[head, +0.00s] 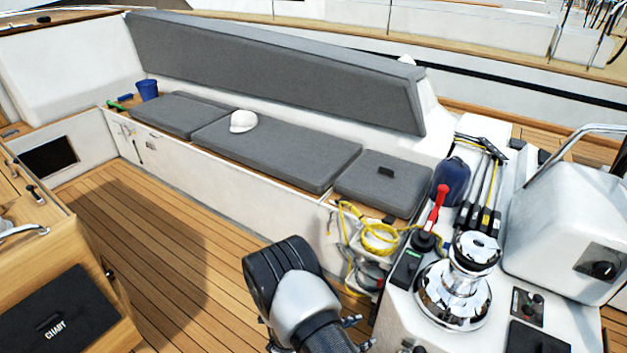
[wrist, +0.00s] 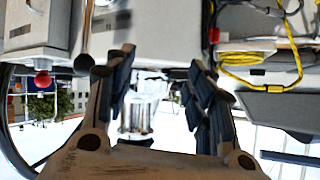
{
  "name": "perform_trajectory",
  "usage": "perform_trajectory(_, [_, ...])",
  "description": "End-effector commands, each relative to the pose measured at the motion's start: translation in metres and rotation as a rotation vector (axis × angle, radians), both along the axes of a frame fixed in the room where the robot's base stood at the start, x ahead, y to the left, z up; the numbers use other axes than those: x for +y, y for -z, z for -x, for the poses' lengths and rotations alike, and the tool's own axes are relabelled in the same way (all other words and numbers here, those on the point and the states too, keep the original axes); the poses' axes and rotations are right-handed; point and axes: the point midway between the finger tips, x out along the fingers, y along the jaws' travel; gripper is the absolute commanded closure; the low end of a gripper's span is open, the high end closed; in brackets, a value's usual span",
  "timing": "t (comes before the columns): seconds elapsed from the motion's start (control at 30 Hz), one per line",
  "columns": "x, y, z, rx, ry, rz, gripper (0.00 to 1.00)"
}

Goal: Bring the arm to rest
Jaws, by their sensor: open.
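My arm shows at the bottom middle of the head view, with a black joint cover and a grey link over the teak floor. My gripper (wrist: 160,68) shows in the wrist view with its two dark-padded fingers spread apart. Nothing is held between them. The chrome winch (wrist: 137,118) shows beyond the gap, apart from the fingers. In the head view the fingers cannot be made out clearly.
The chrome winch (head: 455,285) and a red-handled lever (head: 437,208) stand on the white console right of my arm. Yellow rope (head: 378,238) hangs beside it. Grey bench cushions (head: 280,150) carry a white cap (head: 243,121). The chart table (head: 60,315) is at left. Teak floor (head: 150,225) lies clear between.

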Motion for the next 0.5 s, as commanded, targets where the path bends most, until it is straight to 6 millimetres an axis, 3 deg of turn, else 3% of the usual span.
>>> perform_trajectory(0.03, [0.015, -0.02, -0.024, -0.006, -0.032, -0.084, 0.5])
perform_trajectory(0.2, [0.061, -0.082, -0.077, 0.009, -0.189, -0.319, 0.5])
perform_trajectory(0.33, [0.088, -0.143, -0.1, 0.023, -0.332, -0.452, 0.5])
perform_trajectory(0.5, [0.111, -0.23, -0.103, 0.053, -0.537, -0.562, 0.5])
